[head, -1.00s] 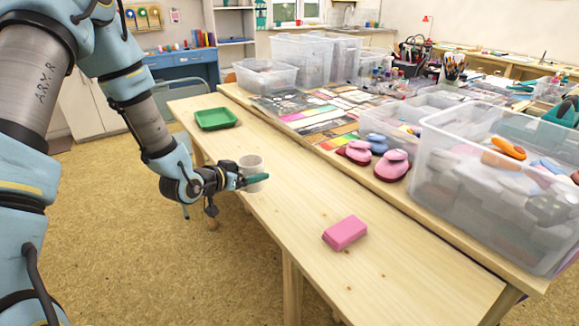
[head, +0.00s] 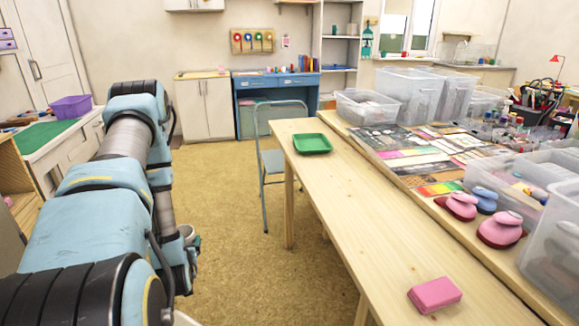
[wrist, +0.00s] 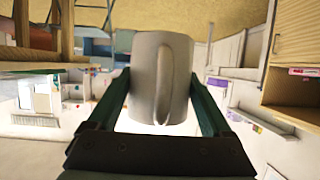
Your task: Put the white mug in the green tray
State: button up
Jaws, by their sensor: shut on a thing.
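The white mug (wrist: 151,80) is between the fingers of my gripper (wrist: 160,88) in the wrist view, its handle facing the camera. My gripper is shut on the mug's sides. In the head view a small part of the mug (head: 186,232) shows beside my arm, off the left side of the table and over the floor; the gripper itself is mostly hidden by my arm there. The green tray (head: 326,149) lies at the far left end of the wooden table and looks empty. My gripper is well apart from it.
The wooden table (head: 375,225) is bare between the tray and a pink block (head: 435,294) near its front. A folding chair (head: 271,165) stands left of the table. Clear bins (head: 408,97) and pink punches (head: 500,230) line the right side.

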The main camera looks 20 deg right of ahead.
aim_at(309, 146)
jog(key=i+l, duration=0.1)
jog(key=i, duration=0.7)
jog(key=i+l, duration=0.15)
jog(key=i, duration=0.65)
jog(key=i+l, duration=0.1)
jog(key=i, duration=0.7)
